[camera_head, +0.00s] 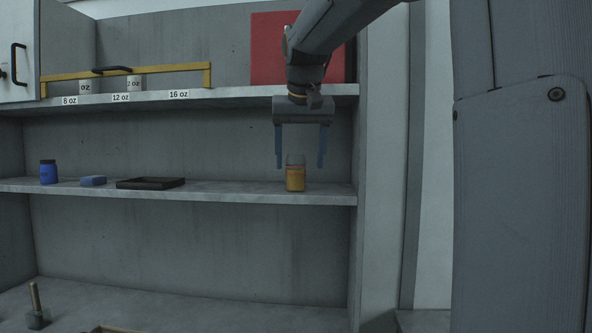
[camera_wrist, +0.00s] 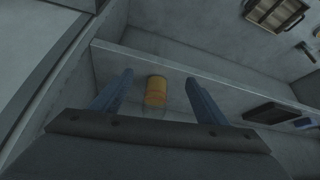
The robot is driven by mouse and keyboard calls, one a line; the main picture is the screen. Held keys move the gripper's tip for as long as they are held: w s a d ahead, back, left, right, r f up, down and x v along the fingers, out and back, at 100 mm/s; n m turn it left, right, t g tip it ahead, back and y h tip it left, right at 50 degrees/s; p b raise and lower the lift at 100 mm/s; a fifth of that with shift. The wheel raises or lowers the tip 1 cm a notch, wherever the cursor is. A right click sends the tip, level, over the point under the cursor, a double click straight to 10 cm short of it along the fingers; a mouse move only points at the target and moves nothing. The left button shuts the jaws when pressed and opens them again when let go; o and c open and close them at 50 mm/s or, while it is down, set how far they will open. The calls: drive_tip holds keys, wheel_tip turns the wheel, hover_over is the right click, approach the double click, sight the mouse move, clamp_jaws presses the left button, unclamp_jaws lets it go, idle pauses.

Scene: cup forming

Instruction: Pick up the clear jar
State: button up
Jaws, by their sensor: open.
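The clear jar (camera_head: 295,175) stands upright on the middle shelf, near its right end. It has a see-through top and an orange-yellow lower part. My gripper (camera_head: 301,165) is open, pointing down, with its two blue fingers above and on either side of the jar's top in the head view. In the wrist view the jar (camera_wrist: 156,92) appears between the two spread fingers of my gripper (camera_wrist: 158,82), with a gap on each side. No contact with the jar shows.
The middle shelf (camera_head: 230,191) also holds a dark tray (camera_head: 150,183), a blue block (camera_head: 93,181) and a blue jar with a dark lid (camera_head: 48,172), all left of the jar. The upper shelf (camera_head: 230,93) and the right side wall (camera_head: 358,140) are close to my arm.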

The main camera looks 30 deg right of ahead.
sight(296, 167)
drive_tip(key=w+d+p, duration=0.1)
drive_tip(key=w, duration=0.2)
drive_tip(key=w+d+p, duration=0.1)
drive_tip(key=w, duration=0.2)
drive_tip(key=w+d+p, duration=0.1)
drive_tip(key=w+d, duration=0.1)
drive_tip(key=w, duration=0.1)
drive_tip(key=shift+w+p, duration=0.25)
drive_tip(key=shift+p, duration=0.15)
drive_tip(key=p+x, duration=0.1)
drive_tip(key=x, duration=0.4)
drive_tip(key=shift+f, duration=0.15)
drive_tip(key=c, duration=1.3)
drive_tip(key=shift+c, duration=0.2)
drive_tip(key=shift+r, duration=0.25)
drive_tip(key=shift+s+a+r+b, duration=0.1)
drive_tip(key=shift+s+a+b, duration=0.1)
drive_tip(key=shift+b, duration=0.2)
drive_tip(key=s+a+b, duration=0.2)
drive_tip(key=s+a, duration=0.1)
drive_tip(key=s, duration=0.5)
drive_tip(key=s+a+b, duration=0.3)
drive_tip(key=s, duration=0.5)
drive_tip(key=shift+a, duration=0.4)
